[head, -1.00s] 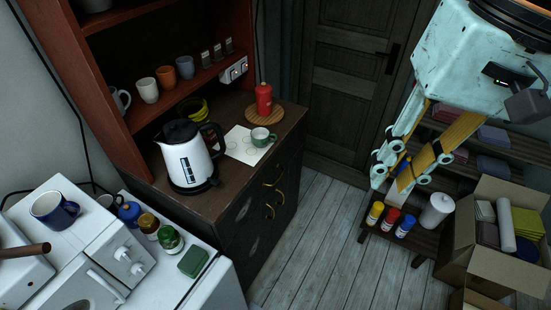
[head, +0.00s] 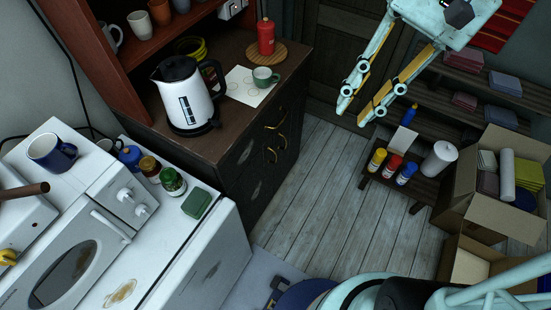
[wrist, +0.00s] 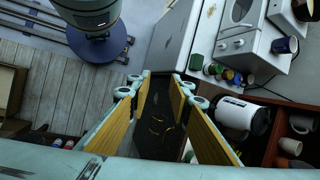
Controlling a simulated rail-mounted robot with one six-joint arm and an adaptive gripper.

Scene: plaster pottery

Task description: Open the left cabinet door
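The dark wooden cabinet (head: 226,137) stands left of centre in the head view, with curved brass handles (head: 277,120) on its front. The left door (head: 250,180) appears shut, with a small handle (head: 271,155) at its right edge. My gripper (head: 354,112) is to the right of the cabinet front, apart from the handles. Its two long fingers are spread with nothing between them. In the wrist view the open fingers (wrist: 161,78) point towards the dark cabinet front, whose brass handles (wrist: 156,131) show between them.
A kettle (head: 186,95), a green cup (head: 264,78) and a red bottle (head: 265,37) stand on the cabinet top. A white stove (head: 185,235) adjoins at the left. Low shelves and an open cardboard box (head: 478,210) stand right. The plank floor before the cabinet is clear.

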